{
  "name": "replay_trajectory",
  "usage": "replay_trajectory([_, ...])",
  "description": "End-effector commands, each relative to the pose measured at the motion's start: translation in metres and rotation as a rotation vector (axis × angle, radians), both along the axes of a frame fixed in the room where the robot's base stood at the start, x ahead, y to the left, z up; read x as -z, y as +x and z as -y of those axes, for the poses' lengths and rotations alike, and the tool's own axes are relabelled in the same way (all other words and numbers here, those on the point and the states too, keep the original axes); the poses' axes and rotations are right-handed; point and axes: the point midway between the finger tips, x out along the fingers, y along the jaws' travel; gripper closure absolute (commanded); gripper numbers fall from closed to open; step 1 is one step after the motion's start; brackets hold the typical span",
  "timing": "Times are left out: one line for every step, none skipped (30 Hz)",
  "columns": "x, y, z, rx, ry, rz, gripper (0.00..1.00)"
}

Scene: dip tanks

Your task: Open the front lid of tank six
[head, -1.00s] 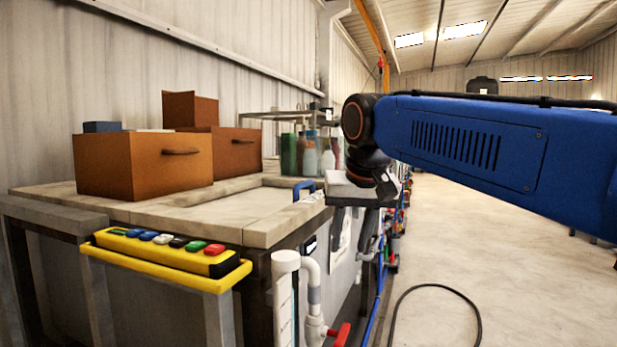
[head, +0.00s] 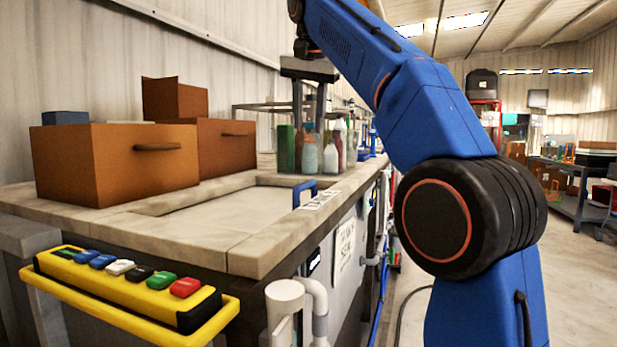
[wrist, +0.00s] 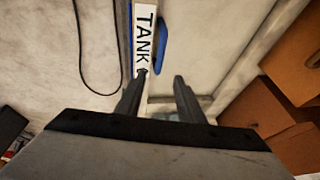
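Tank six stands in front of me with a pale stone-like rim (head: 255,245). A flat pale lid (head: 235,212) is set into the rim and lies closed. Its blue handle (head: 301,192) is at the right edge, beside a white label (head: 322,199). In the wrist view the handle (wrist: 163,28) and the label (wrist: 145,38) reading TANK lie ahead of the fingers; the rest of the label is hidden. My gripper (head: 309,118) is raised above and beyond the handle, fingers pointing down. In the wrist view my gripper (wrist: 160,88) is open and empty, its fingers apart.
Brown boxes (head: 115,165) stand on the rear of the tank top. Several bottles (head: 310,155) stand beyond the lid. A yellow button panel (head: 130,285) is at the near edge. White pipes (head: 318,300) run down the front.

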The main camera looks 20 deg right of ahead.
Motion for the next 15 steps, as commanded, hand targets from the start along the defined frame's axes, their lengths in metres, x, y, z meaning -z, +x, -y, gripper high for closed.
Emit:
replay_trajectory([0.0,0.001,-0.001,0.003,0.001,0.0,0.65])
replay_trajectory([0.0,0.001,-0.001,0.004,0.001,0.0,0.65])
replay_trajectory([0.001,0.002,-0.001,0.005,0.001,0.0,0.65])
replay_trajectory([0.002,0.003,0.0,0.005,0.001,0.0,0.65])
replay_trajectory([0.004,0.004,0.0,0.005,0.001,0.0,0.65])
replay_trajectory([0.008,0.005,0.0,0.005,0.001,-0.002,0.65])
replay_trajectory([0.01,0.006,0.001,0.005,0.001,-0.002,0.65])
replay_trajectory([0.013,0.007,0.001,0.005,0.001,-0.001,0.65])
replay_trajectory([0.018,0.009,0.001,0.005,0.001,-0.002,0.65])
replay_trajectory([0.022,0.011,0.002,0.005,0.0,-0.002,0.65])
replay_trajectory([0.026,0.012,0.002,0.005,0.001,-0.002,0.65])
replay_trajectory([0.033,0.016,0.003,0.004,0.001,-0.003,0.65])
replay_trajectory([0.038,0.018,0.003,0.004,0.001,-0.002,0.65])
replay_trajectory([0.042,0.02,0.003,0.004,0.001,-0.003,0.65])
replay_trajectory([0.049,0.023,0.004,0.004,0.001,-0.002,0.65])
